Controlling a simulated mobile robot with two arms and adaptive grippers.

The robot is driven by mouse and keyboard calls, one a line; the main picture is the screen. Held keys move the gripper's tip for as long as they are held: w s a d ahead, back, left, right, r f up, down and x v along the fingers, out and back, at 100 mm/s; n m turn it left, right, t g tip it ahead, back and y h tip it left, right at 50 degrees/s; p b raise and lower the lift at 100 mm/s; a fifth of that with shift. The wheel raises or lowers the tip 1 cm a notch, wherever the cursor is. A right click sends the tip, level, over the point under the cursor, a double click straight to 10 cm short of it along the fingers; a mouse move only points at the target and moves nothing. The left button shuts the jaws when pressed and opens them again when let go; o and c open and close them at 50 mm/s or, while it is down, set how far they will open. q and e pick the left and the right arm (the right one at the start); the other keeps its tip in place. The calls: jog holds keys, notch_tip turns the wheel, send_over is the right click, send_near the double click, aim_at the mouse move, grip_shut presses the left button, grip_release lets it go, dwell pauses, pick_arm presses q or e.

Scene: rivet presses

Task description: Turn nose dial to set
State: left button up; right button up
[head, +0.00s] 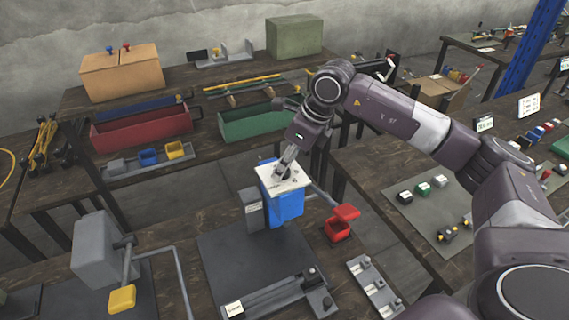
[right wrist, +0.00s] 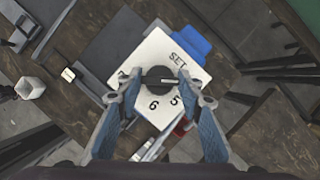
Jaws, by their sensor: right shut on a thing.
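The nose dial (right wrist: 158,80) is a dark round knob on a white plate (right wrist: 150,48) marked SET, 5 and 6, with another mark partly hidden at the left. A pale pointer line on the knob appears to point right, between SET and 5. My right gripper (right wrist: 160,88) is shut on the dial, one finger on each side. In the head view my right gripper (head: 284,174) comes down onto the white plate (head: 299,180) on top of the blue press (head: 286,207); the dial is mostly hidden there. My left gripper is out of view.
A red lever (head: 346,212) and a red bin (head: 338,231) are close to the right of the blue press. A grey press (head: 95,250) with a yellow pad stands at the left. Green (head: 250,122) and red (head: 140,127) trays lie behind. The dark mat in front is partly clear.

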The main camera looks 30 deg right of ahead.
jog(key=shift+f+n+y+b, duration=0.1)
jog(key=shift+n+y+b, duration=0.3)
jog(key=shift+n+b, duration=0.45)
jog(key=shift+w+n+g+y+b, duration=0.15)
jog(key=shift+n+g+b, duration=0.15)
jog(key=shift+n, duration=0.35)
jog(key=shift+n+g+y+b, duration=0.15)
jog(key=shift+n+g+b, duration=0.15)
jog(key=shift+n, duration=0.3)
jog(key=n+g, duration=0.1)
jog(key=n, duration=0.1)
jog(key=shift+n+b, duration=0.3)
jog(key=shift+w+d+n+g+y, duration=0.1)
jog(key=shift+n+g+y, duration=0.3)
jog(key=shift+n, duration=1.1)
jog(key=shift+r, duration=0.2)
jog(key=o, duration=1.2)
jog(key=shift+c, duration=0.2)
jog(key=v, duration=1.2)
jog(key=shift+w, duration=0.2)
